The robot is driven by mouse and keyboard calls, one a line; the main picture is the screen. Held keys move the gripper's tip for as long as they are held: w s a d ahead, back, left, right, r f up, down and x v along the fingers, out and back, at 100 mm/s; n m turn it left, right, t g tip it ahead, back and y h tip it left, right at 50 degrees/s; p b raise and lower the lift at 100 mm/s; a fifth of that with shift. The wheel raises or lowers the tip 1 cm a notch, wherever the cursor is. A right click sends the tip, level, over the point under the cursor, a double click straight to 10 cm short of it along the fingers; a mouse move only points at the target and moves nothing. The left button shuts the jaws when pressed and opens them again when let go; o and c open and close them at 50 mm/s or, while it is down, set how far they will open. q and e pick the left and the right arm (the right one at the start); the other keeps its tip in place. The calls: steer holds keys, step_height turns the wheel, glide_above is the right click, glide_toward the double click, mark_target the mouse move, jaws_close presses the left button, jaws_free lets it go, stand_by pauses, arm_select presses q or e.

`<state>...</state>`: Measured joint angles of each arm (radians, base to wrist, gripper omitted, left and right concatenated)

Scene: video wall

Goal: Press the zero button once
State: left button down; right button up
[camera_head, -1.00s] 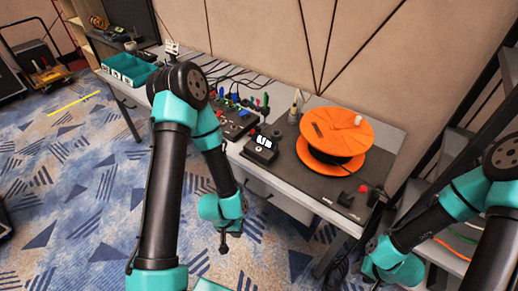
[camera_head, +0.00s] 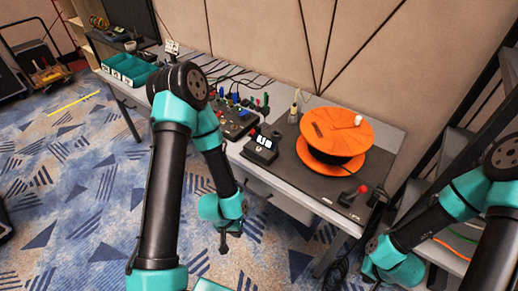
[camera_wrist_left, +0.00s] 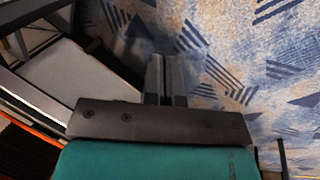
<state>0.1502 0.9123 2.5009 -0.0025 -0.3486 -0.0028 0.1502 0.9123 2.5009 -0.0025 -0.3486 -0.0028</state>
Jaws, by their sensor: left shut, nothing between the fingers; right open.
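A small black device (camera_head: 261,149) with a bright display stands near the front edge of the table. Small pale marks show on its front face, too small to tell which is the zero button. My left gripper (camera_head: 223,246) hangs below and left of the device, in front of the table and over the carpet, apart from it. Its fingers also show in the left wrist view (camera_wrist_left: 166,78), shut together with nothing between them.
An orange reel (camera_head: 342,131) stands on a dark mat right of the device, with a red-knobbed lever (camera_head: 363,189) near the front edge. A control panel (camera_head: 236,121) with coloured knobs lies to the left. Green bins (camera_head: 130,69) stand further left. Carpet is open in front.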

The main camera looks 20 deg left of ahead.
arm_select(q)
step_height(320, 180, up, 24)
steer(key=r+n+t+h, duration=0.15)
steer(key=n+t, duration=0.45)
steer(key=n, duration=1.1)
glide_above(259, 149)
steer(key=f, duration=0.1)
steer(key=shift+s+h, duration=0.15)
steer(key=shift+h, duration=0.3)
steer(key=shift+f, duration=0.1)
steer(key=shift+f, duration=4.35)
steer(key=shift+f, duration=0.1)
steer(key=shift+f, duration=0.3)
